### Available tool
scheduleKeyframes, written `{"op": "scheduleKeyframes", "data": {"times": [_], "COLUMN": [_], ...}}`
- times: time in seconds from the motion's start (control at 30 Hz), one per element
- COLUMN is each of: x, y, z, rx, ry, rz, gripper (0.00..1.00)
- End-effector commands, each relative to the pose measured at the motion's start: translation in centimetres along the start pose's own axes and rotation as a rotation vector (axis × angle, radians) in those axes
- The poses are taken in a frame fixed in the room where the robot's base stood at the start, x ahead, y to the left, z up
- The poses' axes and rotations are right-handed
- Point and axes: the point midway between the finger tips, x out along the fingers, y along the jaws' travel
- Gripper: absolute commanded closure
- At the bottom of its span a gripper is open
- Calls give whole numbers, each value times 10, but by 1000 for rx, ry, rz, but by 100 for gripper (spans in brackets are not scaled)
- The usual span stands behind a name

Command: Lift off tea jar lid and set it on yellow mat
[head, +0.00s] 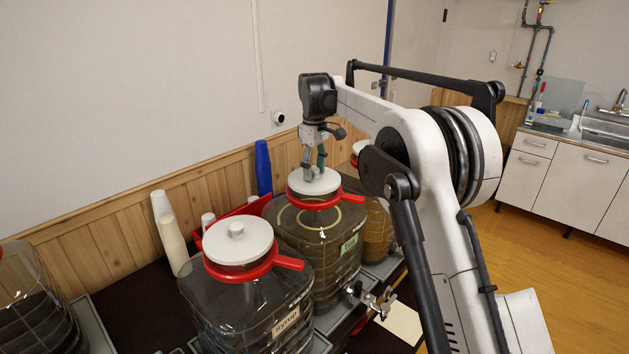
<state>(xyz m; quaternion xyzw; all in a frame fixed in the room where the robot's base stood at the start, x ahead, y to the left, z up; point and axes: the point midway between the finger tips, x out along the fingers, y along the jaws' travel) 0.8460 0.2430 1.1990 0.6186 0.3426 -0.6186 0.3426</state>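The tea jar (318,247), a clear ribbed jar of brownish liquid with a green label, stands mid-table. Its white lid (299,186) sits level over the jar's red collar (315,203). My gripper (314,175) points down at the middle of the lid, with its fingertips at the lid's knob. The fingers hide the knob, so I cannot tell whether they are closed on it. A pale yellowish mat (403,323) lies to the right of the jar's tap, partly hidden behind my arm.
The syrup jar (250,300) with a white knobbed lid (237,240) stands in front left. Another jar (376,225) is behind, partly covered by my arm. Stacked cups (170,235), a red tray (240,211) and a blue cylinder (263,167) stand near the wall.

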Motion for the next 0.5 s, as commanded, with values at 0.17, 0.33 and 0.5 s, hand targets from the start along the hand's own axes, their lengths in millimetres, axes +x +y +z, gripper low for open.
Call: {"op": "scheduleKeyframes", "data": {"times": [0.17,0.33,0.5], "x": [0,0,-3], "y": [0,0,0], "z": [0,0,0], "rx": [0,0,0], "ry": [0,0,0], "rz": [0,0,0], "gripper": [82,100,100]}}
